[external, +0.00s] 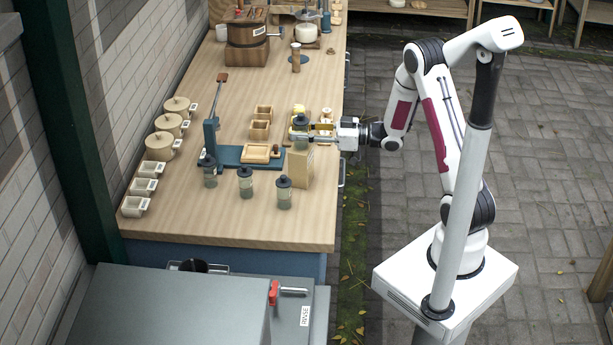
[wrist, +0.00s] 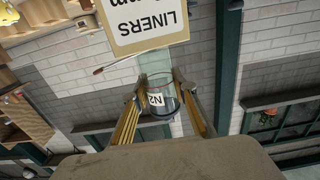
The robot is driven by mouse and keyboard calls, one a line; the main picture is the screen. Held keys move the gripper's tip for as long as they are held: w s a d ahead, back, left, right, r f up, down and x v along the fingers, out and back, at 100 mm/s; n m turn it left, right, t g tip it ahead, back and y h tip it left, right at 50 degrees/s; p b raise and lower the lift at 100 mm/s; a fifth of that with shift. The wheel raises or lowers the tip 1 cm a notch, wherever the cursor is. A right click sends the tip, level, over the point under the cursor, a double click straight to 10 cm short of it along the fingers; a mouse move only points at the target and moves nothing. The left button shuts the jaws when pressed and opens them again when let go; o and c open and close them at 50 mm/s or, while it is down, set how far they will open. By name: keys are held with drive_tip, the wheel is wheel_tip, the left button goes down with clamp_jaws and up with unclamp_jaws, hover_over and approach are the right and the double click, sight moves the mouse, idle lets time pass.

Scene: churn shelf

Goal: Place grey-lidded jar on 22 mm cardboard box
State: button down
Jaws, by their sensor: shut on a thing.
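My gripper (external: 312,131) is shut on a grey-lidded glass jar (external: 301,131). The jar is upright, directly over the tan cardboard box (external: 300,169) near the bench's right edge. I cannot tell whether the jar's base touches the box top. In the wrist view the jar (wrist: 163,97), with an upside-down "N2" label, sits between the two yellow fingers of my gripper (wrist: 160,108). The box (wrist: 150,42) shows there at the top, with "LINERS" and part of "mm" upside down.
Several similar lidded jars (external: 245,183) stand left and in front of the box. A blue lever press (external: 211,135) and a wooden tray (external: 256,154) are left of it. Small wooden boxes (external: 260,130) stand behind. Lidded pots (external: 160,146) line the wall. The bench's front (external: 230,225) is clear.

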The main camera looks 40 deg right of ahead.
drive_tip(key=shift+f, duration=0.25)
drive_tip(key=c, duration=1.6)
unclamp_jaws()
drive_tip(key=shift+r, duration=0.15)
drive_tip(key=shift+v, duration=5.95)
